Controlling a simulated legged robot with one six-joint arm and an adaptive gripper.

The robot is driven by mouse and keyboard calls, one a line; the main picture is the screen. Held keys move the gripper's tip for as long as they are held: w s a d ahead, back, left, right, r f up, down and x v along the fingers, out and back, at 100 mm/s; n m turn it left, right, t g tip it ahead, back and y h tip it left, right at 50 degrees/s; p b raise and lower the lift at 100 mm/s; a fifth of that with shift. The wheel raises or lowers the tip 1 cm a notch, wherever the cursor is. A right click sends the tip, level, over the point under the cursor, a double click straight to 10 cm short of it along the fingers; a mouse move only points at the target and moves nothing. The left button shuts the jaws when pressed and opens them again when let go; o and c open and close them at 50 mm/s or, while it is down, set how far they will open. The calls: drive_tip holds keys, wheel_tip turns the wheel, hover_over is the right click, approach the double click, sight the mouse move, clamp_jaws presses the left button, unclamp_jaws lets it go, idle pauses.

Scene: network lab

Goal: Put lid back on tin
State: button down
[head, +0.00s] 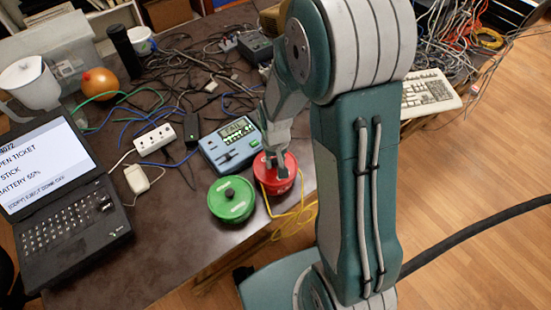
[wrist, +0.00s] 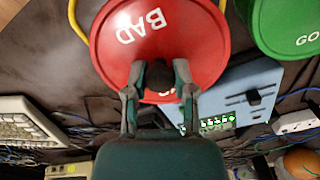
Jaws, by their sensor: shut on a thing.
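A round red lid (wrist: 195,40) marked "BAD" fills the top middle of the wrist view. My gripper (wrist: 157,75) is shut on the dark knob at its centre. In the head view my gripper (head: 274,158) is over the red lid (head: 283,183) near the table's right edge. I cannot tell whether the lid rests on a tin or is held just above one. A green tin (head: 231,209) with a dark-knobbed lid stands just left of the red one. The green lid (wrist: 285,25), with part of its lettering, shows in the wrist view.
A blue meter (head: 230,147) stands close behind the tins. A yellow cable (head: 300,213) runs by the red one at the table edge. A laptop (head: 60,190), a power strip (head: 155,139) and tangled cables crowd the left and back. Bare tabletop (head: 170,240) lies at front left.

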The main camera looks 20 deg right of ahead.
drive_tip(key=shift+a, duration=0.45)
drive_tip(key=shift+d, duration=0.6)
drive_tip(key=shift+a, duration=0.3)
idle(0.5)
drive_tip(key=shift+f, duration=0.1)
idle(0.7)
drive_tip(key=shift+c, duration=1.8)
unclamp_jaws()
drive_tip(key=o, duration=0.4)
drive_tip(key=shift+c, duration=0.2)
